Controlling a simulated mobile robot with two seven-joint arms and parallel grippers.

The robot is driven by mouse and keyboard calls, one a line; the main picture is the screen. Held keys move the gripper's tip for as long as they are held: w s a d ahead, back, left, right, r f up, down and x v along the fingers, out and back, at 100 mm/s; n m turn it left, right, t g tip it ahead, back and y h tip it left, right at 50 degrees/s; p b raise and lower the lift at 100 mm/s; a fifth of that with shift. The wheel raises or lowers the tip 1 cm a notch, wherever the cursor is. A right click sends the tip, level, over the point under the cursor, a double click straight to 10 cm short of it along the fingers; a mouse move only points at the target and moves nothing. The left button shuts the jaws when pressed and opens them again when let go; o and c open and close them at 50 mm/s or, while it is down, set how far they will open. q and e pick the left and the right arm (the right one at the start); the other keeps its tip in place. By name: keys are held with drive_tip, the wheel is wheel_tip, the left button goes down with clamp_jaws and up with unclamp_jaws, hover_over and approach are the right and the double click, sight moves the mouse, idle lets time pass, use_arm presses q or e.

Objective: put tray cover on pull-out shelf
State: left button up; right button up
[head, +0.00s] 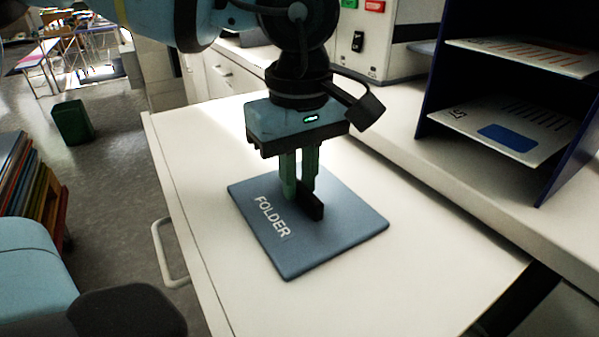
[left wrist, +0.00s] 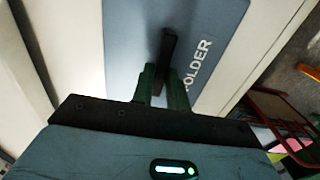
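The tray cover (head: 340,239) is a flat blue-grey square plate marked FOLDER, with a short black upright handle (head: 313,201) near its middle. It appears to lie flat on the white pull-out shelf (head: 420,285); any small gap beneath is hard to judge. My left gripper (head: 301,190) points down over it, with its green fingers on either side of the handle. In the left wrist view the handle (left wrist: 168,48) stands between the two fingers (left wrist: 162,85), which look closed against it. My right gripper is not in view.
The shelf has a pale pull handle (head: 163,255) on its left edge. A dark blue rack (head: 572,165) with papers stands on the counter at right. A green bin (head: 73,121) is on the floor at left. The shelf's front part is clear.

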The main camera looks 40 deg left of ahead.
sight(299, 184)
use_arm(q)
drive_tip(key=o, duration=0.3)
wheel_tip(299, 184, up, 12)
drive_tip(key=shift+r+p, duration=0.2)
drive_tip(key=shift+p, duration=0.7)
